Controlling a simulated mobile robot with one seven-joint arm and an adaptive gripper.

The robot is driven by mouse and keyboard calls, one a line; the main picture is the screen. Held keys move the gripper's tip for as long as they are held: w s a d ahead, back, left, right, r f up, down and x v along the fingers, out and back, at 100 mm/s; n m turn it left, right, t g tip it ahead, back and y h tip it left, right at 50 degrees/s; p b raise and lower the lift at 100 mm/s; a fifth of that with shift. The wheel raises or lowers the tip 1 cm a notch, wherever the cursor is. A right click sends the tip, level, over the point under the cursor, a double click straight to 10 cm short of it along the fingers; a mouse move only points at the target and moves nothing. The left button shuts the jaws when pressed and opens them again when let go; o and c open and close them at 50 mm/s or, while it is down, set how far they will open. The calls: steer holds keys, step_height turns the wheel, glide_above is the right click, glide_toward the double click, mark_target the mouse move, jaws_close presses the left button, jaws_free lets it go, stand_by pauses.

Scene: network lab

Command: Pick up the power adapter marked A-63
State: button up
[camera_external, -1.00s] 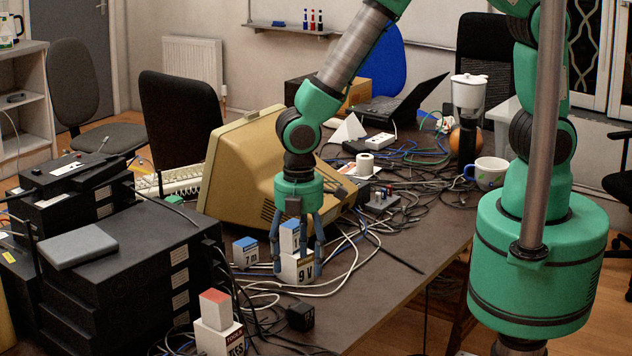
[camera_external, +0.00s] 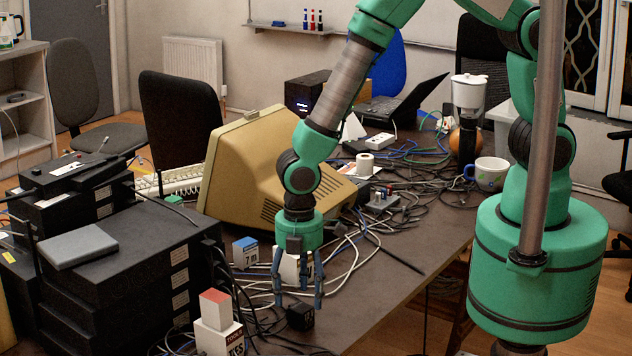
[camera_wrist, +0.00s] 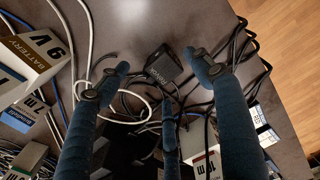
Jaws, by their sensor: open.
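A small black power adapter (camera_external: 300,317) lies on the dark table near its front edge. In the wrist view the adapter (camera_wrist: 163,64) shows pale print on its face, too small to read as A-63. My gripper (camera_external: 298,299) points down, open and empty, with its fingertips just above and around the adapter in the outside view. In the wrist view my gripper (camera_wrist: 160,74) has one finger left of the adapter, one right, and one below it in the picture. The height gap is hard to tell.
A white 9V battery block (camera_wrist: 29,55) stands close behind, partly hidden by my fingers outside. A blue-topped box (camera_external: 246,252) and a red-topped box (camera_external: 217,325) stand nearby. Loose cables (camera_external: 255,300) run beside the adapter. Black cases (camera_external: 130,275) fill the left; table (camera_external: 400,275) to the right is clearer.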

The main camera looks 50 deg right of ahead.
mark_target(299, 305)
steer(key=shift+a+f+b, duration=0.15)
steer(key=shift+f+b, duration=0.55)
steer(key=shift+f, duration=1.9)
steer(key=shift+c, duration=0.5)
steer(key=c, duration=1.3)
